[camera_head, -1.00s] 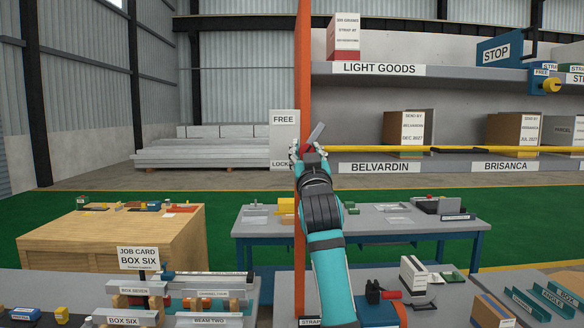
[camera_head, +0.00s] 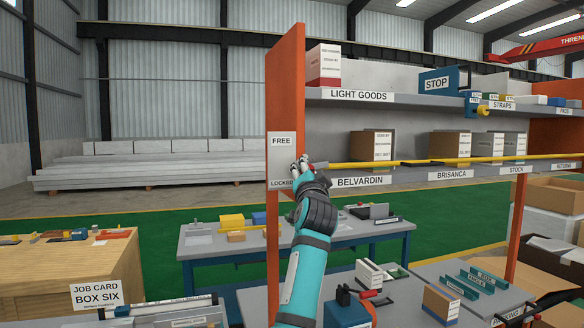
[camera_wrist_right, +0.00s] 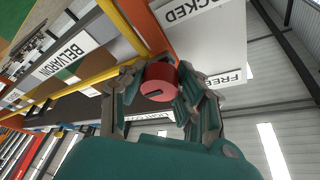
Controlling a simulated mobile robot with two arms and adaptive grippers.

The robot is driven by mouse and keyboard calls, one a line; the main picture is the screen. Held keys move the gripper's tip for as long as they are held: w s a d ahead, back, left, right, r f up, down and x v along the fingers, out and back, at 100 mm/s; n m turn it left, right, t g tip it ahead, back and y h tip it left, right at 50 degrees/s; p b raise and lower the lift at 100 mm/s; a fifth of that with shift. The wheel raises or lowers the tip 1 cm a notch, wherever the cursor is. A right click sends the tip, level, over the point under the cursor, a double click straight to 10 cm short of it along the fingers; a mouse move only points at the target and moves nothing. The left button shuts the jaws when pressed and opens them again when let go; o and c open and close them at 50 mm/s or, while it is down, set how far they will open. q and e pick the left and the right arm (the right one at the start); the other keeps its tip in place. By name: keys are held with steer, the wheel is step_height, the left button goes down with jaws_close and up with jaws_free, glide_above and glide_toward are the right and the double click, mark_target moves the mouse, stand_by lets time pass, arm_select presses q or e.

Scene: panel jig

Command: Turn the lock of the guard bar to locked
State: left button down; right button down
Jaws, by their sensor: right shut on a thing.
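The yellow guard bar (camera_head: 455,160) runs level across the front of the shelf rack, its left end near the orange post (camera_head: 286,80). A white plate (camera_head: 281,152) on that post reads FREE at the top and LOCKED at the bottom. My right gripper (camera_head: 301,168) is at the bar's left end, beside the plate. In the right wrist view, its fingers (camera_wrist_right: 160,88) are shut around a round red lock knob (camera_wrist_right: 158,76) with a dark slot. The fingers hide the knob's sides, and I cannot tell which word it points to. My left gripper is not in view.
Boxes stand on the rack's shelves (camera_head: 400,97) behind the bar. A blue-legged bench (camera_head: 345,232) stands beyond my arm. A nearer bench (camera_head: 395,300) holds several small items. A wooden workbench (camera_head: 65,265) with a job card is at left. Green floor lies between.

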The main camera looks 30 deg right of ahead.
steer(key=shift+m+g+p, duration=0.3)
steer(key=shift+m+p, duration=0.05)
steer(key=shift+m, duration=0.25)
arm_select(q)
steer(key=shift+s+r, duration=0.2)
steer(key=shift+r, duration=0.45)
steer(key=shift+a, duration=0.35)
arm_select(e)
steer(key=shift+m, duration=0.3)
steer(key=c, duration=0.9)
jaws_free()
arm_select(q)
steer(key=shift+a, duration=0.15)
arm_select(e)
steer(key=v, duration=1.2)
steer(key=shift+w+a, duration=0.1)
